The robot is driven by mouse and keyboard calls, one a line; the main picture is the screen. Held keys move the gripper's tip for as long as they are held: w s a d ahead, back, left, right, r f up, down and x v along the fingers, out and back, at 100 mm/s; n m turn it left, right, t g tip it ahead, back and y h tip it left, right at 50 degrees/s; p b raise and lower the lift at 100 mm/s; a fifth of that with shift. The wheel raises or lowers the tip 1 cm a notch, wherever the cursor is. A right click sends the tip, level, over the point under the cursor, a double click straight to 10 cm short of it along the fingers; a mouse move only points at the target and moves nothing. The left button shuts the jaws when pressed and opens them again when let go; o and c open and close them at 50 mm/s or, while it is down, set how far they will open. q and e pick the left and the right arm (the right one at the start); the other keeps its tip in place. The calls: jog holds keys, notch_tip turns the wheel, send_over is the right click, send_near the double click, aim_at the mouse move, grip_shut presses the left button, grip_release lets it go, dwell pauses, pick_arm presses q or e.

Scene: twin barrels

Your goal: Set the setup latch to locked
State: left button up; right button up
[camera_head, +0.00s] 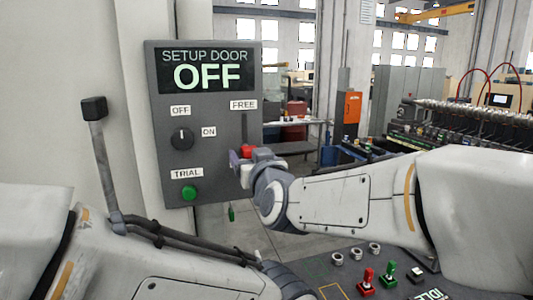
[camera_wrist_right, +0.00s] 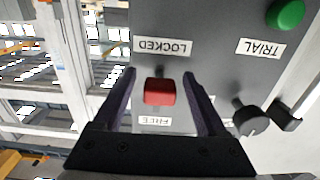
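The setup latch is a red knob (camera_head: 247,151) on a vertical slot at the right side of a grey panel (camera_head: 215,160). A FREE label (camera_head: 243,104) is above the slot. The right wrist view, upside down, shows the red knob (camera_wrist_right: 160,92) between the FREE label (camera_wrist_right: 155,120) and the LOCKED label (camera_wrist_right: 162,46). My right gripper (camera_wrist_right: 159,76) is open, one finger on each side of the knob with a gap on both sides. In the head view my right gripper (camera_head: 244,165) partly hides the knob and the lower slot. My left gripper is not in view.
The panel display (camera_head: 206,72) reads SETUP DOOR OFF. A black OFF/ON dial (camera_head: 182,138) and a green TRIAL button (camera_head: 189,192) are left of the slot. A stick with a black end (camera_head: 95,108) stands left of the panel. A control console (camera_head: 385,280) is at lower right.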

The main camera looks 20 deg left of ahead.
jog(key=shift+s+r, duration=0.15)
jog(key=shift+s+d+b, duration=0.25)
jog(key=shift+s+b, duration=0.05)
jog(key=b+v, duration=0.2)
jog(key=v, duration=0.7)
jog(key=shift+s+d, duration=0.15)
jog(key=shift+d, duration=0.05)
